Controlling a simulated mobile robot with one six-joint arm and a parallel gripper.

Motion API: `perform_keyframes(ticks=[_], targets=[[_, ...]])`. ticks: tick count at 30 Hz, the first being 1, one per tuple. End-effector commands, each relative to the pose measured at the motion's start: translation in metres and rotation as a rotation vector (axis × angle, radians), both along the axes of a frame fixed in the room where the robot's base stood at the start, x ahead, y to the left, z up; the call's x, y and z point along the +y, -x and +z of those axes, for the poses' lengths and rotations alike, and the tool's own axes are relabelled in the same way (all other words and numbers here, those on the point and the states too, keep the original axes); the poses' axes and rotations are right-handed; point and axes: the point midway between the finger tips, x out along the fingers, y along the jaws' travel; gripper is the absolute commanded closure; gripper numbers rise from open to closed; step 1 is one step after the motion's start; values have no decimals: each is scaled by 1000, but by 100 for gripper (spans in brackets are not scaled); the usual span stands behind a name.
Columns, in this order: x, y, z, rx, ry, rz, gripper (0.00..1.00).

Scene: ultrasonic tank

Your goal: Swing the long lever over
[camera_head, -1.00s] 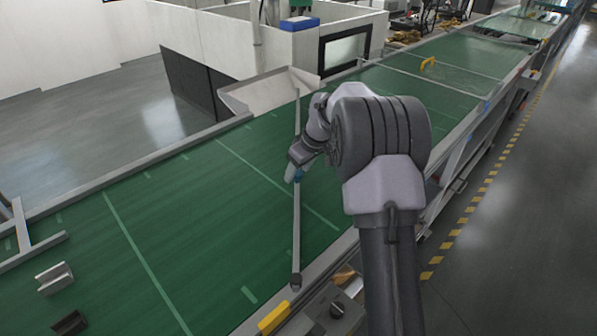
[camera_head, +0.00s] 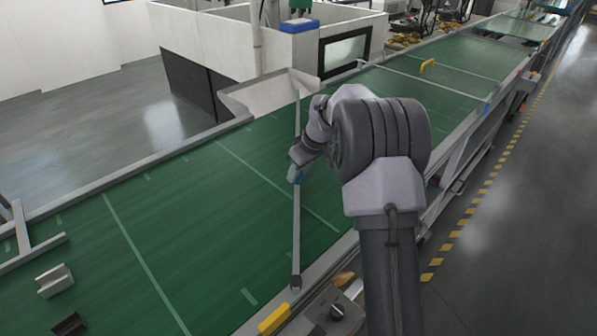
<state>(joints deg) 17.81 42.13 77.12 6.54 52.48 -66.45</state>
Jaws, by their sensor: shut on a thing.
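The long lever (camera_head: 297,235) is a thin grey bar lying across the green belt (camera_head: 200,225). Its near end is at a dark pivot on the belt's near edge, and its far end reaches toward a pale metal chute (camera_head: 262,92) at the far edge. My gripper (camera_head: 296,175) is at about the lever's middle, shut on it. The fingers are small, and my wrist partly covers the lever there.
A yellow block (camera_head: 273,319) sits on the near rail left of the lever's pivot, with a dark knob (camera_head: 337,311) to the right. A yellow handle (camera_head: 428,64) stands farther up. The belt left of the lever is largely clear.

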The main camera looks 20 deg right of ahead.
Motion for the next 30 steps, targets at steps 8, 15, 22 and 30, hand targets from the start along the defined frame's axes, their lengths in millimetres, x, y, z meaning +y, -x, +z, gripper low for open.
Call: perform_keyframes(ticks=[8,15,22,30], targets=[[0,0,0,0,0,0,100],[0,0,0,0,0,0,100],[0,0,0,0,0,0,100],[-10,4,-1,0,1,-32,100]])
